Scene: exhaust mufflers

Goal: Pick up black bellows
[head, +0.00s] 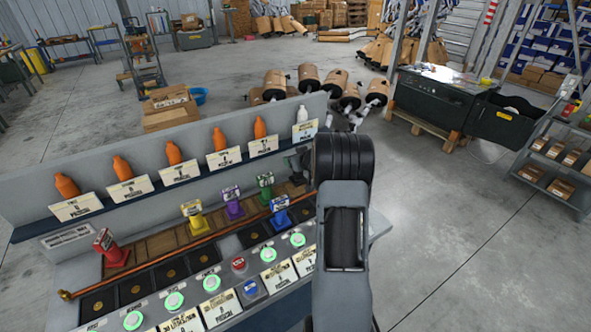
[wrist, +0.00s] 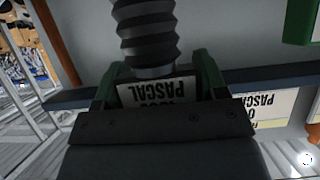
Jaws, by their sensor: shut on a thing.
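The black bellows (wrist: 147,35) shows in the wrist view as a dark ribbed column with a smooth grey collar at its lower end. My gripper (wrist: 156,75) is shut on it, with a dark green finger on each side. The far end of the bellows runs out of the top of the wrist view. In the head view my arm stands over the right end of the bench and covers much of that area, so I cannot make out the grip clearly there.
A grey bench panel (head: 60,183) carries a shelf with orange bottles (head: 66,185) and a white one (head: 302,114). Red (head: 112,250), yellow (head: 196,216), purple (head: 233,205), green (head: 265,187) and blue (head: 280,215) pieces stand below. Open floor (head: 450,220) lies to the right.

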